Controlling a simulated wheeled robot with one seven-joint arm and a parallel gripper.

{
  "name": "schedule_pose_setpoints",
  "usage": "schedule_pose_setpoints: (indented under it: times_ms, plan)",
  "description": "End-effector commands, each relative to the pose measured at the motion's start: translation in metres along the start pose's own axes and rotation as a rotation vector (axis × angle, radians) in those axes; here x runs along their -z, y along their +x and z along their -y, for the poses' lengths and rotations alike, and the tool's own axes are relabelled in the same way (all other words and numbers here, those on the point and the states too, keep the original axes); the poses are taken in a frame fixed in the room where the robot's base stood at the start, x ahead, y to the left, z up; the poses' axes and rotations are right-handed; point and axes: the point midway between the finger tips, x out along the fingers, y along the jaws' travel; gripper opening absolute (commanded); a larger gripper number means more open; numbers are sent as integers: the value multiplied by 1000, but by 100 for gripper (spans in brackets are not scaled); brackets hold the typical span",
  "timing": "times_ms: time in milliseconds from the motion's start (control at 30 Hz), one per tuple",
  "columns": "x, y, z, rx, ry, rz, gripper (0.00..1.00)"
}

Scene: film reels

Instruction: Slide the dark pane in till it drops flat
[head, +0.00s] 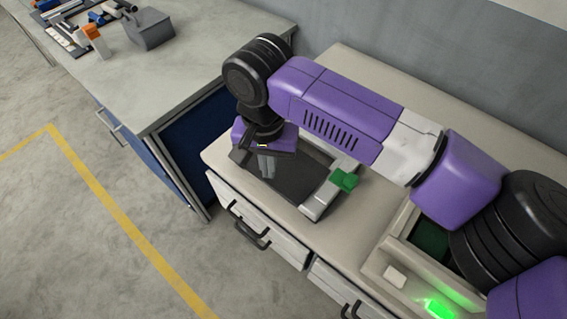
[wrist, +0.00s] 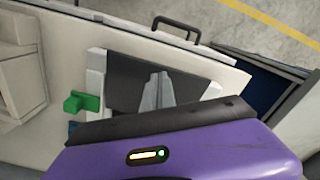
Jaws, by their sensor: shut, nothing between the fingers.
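The dark pane (head: 292,184) lies on the pale worktop, beside a white frame rail (head: 322,200) with a green knob (head: 343,180). In the wrist view the pane (wrist: 127,80) spans between the white rail (wrist: 97,62), with its green knob (wrist: 82,102), and a small white corner piece (wrist: 213,90). My gripper (head: 266,168) is shut and empty, its fingers pointing down over the pane's left part. The fingers also show over the pane in the wrist view (wrist: 157,92). I cannot tell whether they touch it or whether the pane lies fully flat. My wrist hides the pane's far side.
A recessed box (head: 400,250) with a lit green patch (head: 438,308) is at the lower right. Drawers with black handles (head: 250,232) are below the worktop. A grey bench (head: 195,60) with a grey bin (head: 150,28) and tools stands at the left, across a gap.

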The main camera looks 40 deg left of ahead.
Motion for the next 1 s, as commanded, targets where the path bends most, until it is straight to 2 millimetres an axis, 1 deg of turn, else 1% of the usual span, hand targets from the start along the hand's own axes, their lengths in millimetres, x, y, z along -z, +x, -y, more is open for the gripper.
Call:
schedule_pose_setpoints:
  times_ms: [867,1000]
  plan:
    - [0,20,0,0,0,0,0]
    - [0,20,0,0,0,0,0]
